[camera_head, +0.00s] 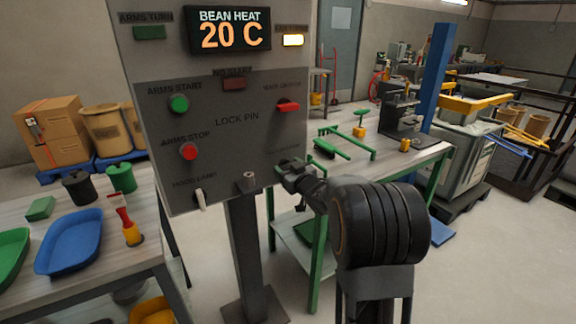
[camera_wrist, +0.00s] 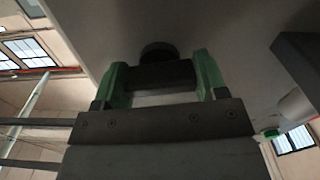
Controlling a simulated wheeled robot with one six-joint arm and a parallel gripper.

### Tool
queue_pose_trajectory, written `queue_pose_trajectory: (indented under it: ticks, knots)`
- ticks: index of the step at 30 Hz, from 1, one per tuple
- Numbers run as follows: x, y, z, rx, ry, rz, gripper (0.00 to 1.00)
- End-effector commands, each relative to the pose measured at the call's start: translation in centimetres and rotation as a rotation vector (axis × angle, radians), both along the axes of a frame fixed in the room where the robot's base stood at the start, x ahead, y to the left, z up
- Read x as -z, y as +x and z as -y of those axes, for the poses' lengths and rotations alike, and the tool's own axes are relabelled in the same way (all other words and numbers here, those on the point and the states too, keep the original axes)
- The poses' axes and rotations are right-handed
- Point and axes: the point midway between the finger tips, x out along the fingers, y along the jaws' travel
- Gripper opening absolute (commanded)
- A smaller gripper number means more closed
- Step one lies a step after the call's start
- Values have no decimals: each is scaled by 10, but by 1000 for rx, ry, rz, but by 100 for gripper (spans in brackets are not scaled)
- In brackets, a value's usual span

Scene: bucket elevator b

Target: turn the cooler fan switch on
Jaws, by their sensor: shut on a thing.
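A grey control panel (camera_head: 222,150) stands on a post. At its lower right edge, under a small label that I cannot read clearly, my gripper (camera_head: 286,168) is up against the panel and covers the control there. In the wrist view, the two green fingers of my gripper (camera_wrist: 162,85) are closed on a dark switch handle (camera_wrist: 158,74), with a round dark base (camera_wrist: 158,51) behind it on the panel. I cannot tell from the views which way the handle points.
The panel also carries a green button (camera_head: 179,104), a red button (camera_head: 189,151), a red knob (camera_head: 288,106), a pale hood lamp switch (camera_head: 200,199) and a display (camera_head: 230,31) reading 20 C. Workbenches stand on both sides, the left one with a blue tray (camera_head: 70,240).

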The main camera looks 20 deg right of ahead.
Motion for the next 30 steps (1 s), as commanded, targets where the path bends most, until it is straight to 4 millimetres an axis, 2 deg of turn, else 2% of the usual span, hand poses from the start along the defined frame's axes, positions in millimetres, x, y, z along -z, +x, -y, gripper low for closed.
queue_pose_trajectory:
  ticks: [10,27,28,30]
  knots:
    - [0,0,0,0,128,-16,42]
    - [1,0,0,0,154,-19,42]
    - [1,0,0,0,154,-19,68]
    - [1,0,0,0,154,-19,75]
